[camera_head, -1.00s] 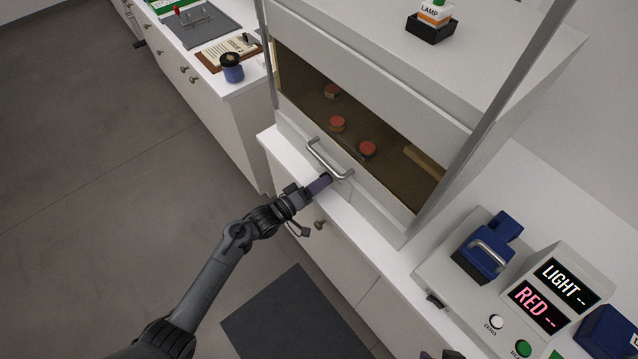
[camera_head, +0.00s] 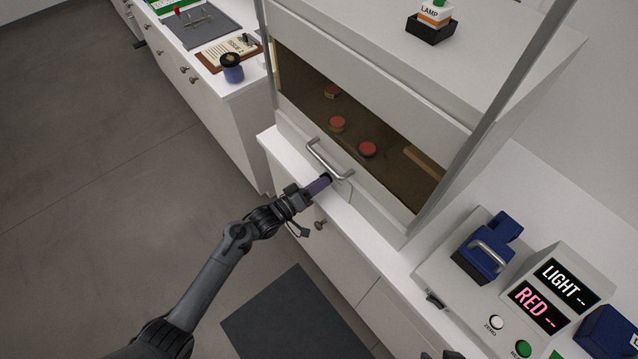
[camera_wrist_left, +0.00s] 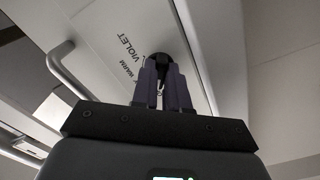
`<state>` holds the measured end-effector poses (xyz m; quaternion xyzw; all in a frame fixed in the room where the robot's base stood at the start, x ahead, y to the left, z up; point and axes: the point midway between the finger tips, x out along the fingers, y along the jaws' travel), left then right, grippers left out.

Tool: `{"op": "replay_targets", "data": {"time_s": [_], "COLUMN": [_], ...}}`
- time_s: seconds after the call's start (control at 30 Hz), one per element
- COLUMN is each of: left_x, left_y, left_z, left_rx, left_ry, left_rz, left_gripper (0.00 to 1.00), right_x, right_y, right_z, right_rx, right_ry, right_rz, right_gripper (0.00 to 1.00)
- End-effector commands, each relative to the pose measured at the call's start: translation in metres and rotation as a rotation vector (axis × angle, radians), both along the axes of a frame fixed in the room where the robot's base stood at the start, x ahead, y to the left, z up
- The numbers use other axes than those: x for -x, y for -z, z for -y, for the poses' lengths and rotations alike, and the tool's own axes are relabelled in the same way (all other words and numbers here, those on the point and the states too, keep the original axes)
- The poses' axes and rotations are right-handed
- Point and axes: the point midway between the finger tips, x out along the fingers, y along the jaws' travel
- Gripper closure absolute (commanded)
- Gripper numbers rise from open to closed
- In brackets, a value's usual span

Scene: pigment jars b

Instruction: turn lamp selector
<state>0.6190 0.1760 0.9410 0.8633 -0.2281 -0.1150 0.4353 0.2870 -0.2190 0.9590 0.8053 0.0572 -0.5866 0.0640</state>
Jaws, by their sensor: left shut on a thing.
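The lamp selector (camera_wrist_left: 160,58) is a small black knob on the light front panel of the cabinet. In the left wrist view the labels VIOLET and WARM stand to its left. My left gripper (camera_wrist_left: 164,82) has its purple fingers shut on the knob, and they hide part of it. In the head view my left gripper (camera_head: 320,185) meets the panel just below the right end of the metal handle. My right gripper is not clearly seen.
The metal handle (camera_head: 328,160) is close above my left gripper. Jars with red lids (camera_head: 368,149) stand inside the cabinet. A white counter ledge (camera_head: 290,160) runs below. A meter with LIGHT and RED displays (camera_head: 567,283) is at the right.

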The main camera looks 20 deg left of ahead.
Motion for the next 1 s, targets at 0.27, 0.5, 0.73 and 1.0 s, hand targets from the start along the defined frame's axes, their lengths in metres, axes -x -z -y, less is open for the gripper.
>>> {"op": "replay_targets", "data": {"time_s": [0.27,0.5,0.73,1.0], "left_x": [0.0001,-0.0002,-0.0004,-0.0006], "left_y": [0.0005,0.001,0.0012,0.0014], "left_z": [-0.0003,-0.0008,-0.0008,-0.0014], "left_rx": [-0.197,-0.396,-0.587,-0.806], "left_ry": [0.002,0.001,0.002,0.002], "left_rz": [0.111,0.224,0.333,0.458], "left_gripper": [1.0,1.0,1.0,1.0], "right_x": [-0.0001,-0.0001,-0.0001,0.0], "right_y": [-0.0007,0.0003,0.0024,0.0058], "right_z": [-0.0015,-0.0016,-0.0014,0.0003], "right_rx": [-0.007,-0.007,-0.006,0.001], "right_ry": [0.004,0.005,0.004,-0.001], "right_rz": [0.0,0.0,0.0,0.0], "right_gripper": [0.57,0.57,0.57,0.57]}}
